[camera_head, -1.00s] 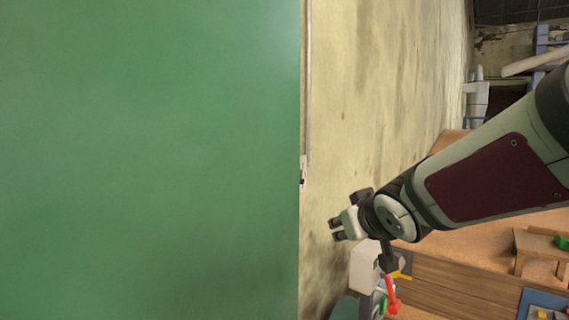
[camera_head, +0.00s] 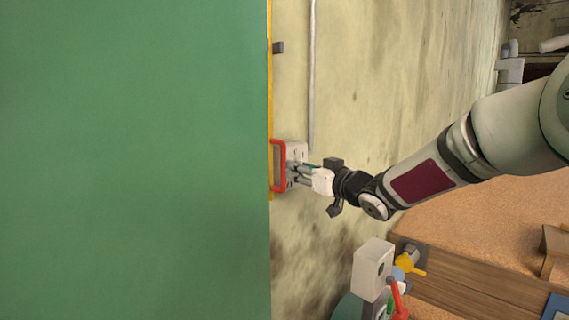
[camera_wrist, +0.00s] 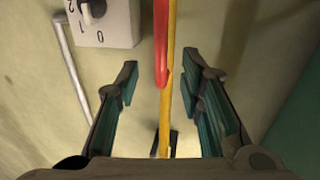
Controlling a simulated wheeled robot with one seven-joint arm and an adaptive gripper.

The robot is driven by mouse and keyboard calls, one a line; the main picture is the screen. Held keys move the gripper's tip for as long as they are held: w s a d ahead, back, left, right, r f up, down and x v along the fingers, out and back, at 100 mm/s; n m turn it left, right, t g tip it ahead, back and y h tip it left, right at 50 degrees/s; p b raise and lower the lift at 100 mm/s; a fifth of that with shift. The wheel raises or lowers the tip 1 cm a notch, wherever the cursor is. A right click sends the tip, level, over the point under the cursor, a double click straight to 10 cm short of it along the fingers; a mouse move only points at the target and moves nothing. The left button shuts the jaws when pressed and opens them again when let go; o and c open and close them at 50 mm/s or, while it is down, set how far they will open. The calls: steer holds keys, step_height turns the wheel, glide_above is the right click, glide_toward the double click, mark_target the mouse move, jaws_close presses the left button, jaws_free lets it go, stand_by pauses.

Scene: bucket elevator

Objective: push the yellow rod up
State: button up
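The yellow rod (camera_head: 270,95) runs as a thin vertical line along the edge of the green panel in the head view. A red handle (camera_head: 279,187) sits beside it, in front of a pale box. In the wrist view the yellow rod (camera_wrist: 166,115) and the lower end of the red handle (camera_wrist: 160,50) lie between my fingers, with gaps on both sides. My gripper (camera_wrist: 160,75) is open and holds nothing. In the head view my gripper (camera_head: 301,174) is at the box, just right of the red handle; whether it touches anything is not clear.
The pale box has a numbered dial (camera_wrist: 103,22) in the wrist view, left of the rod. The green panel (camera_head: 130,160) fills the left of the head view. A grey pipe (camera_head: 312,75) runs up the wall. A wooden bench (camera_head: 465,285) stands lower right.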

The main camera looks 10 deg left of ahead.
steer(key=x, duration=0.8)
steer(key=shift+w+a, duration=0.15)
steer(key=shift+a, duration=0.1)
steer(key=shift+c, duration=0.6)
jaws_close()
